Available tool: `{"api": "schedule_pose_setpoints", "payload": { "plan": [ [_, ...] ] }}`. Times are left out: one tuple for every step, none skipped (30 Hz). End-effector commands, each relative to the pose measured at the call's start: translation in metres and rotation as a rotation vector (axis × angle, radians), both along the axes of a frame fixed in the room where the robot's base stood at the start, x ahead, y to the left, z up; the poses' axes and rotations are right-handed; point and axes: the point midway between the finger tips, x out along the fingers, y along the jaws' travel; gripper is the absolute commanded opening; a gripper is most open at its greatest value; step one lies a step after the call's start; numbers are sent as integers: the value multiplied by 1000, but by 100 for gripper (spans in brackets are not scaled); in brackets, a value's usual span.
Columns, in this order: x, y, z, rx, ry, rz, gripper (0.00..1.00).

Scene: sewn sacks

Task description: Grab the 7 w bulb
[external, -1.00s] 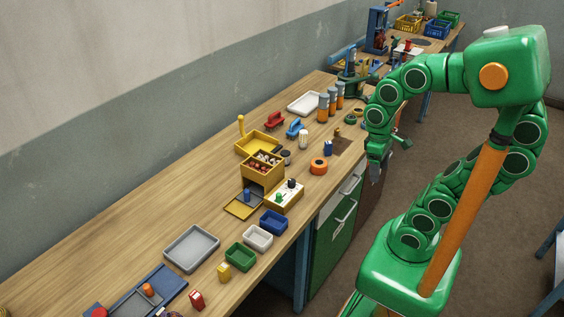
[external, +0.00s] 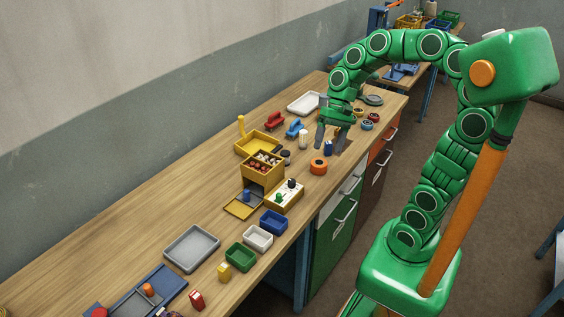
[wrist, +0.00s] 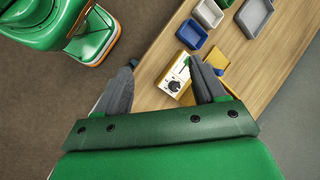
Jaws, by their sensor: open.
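I cannot make out which object is the 7 w bulb; no wattage marking is readable. A yellow box (external: 262,172) holds several small pale and reddish rounded items, too small to identify. My gripper (external: 331,143) is open above the bench's right side, near a small blue item (external: 328,149). In the wrist view, its grey fingers (wrist: 164,62) are spread with nothing held between them. The cream box with knobs (wrist: 177,75) shows beyond and between them.
The cream knob box (external: 284,196) and an orange ring (external: 319,166) lie nearby on the bench (external: 140,205). Blue (external: 273,221), white (external: 257,238) and green (external: 240,257) trays line the front. A yellow tray (external: 258,144) lies behind the yellow box. Left rear bench is clear.

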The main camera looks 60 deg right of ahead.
Motion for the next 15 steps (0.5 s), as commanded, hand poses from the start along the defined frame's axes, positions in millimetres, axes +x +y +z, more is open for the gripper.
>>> {"api": "schedule_pose_setpoints", "payload": {
  "plan": [
    [13, -5, 1, 34, 13, -53, 70],
    [21, -7, 1, 54, 22, -86, 70],
    [32, -11, 2, 81, 32, -131, 70],
    [39, -14, 4, 100, 38, -165, 70],
    [47, -18, 5, 119, 44, -199, 70],
    [58, -24, 7, 148, 55, -244, 70],
    [66, -28, 7, 169, 64, -279, 70],
    [73, -33, 7, 189, 74, -312, 70],
    [82, -40, 8, 217, 87, -358, 70],
    [90, -45, 9, 240, 96, -392, 70],
    [97, -51, 9, 260, 105, -427, 70],
    [107, -60, 9, 289, 119, -474, 70],
    [114, -67, 9, 310, 129, -510, 70],
    [121, -74, 10, 331, 138, -545, 70],
    [130, -84, 10, 361, 152, -592, 70]
  ]
}}
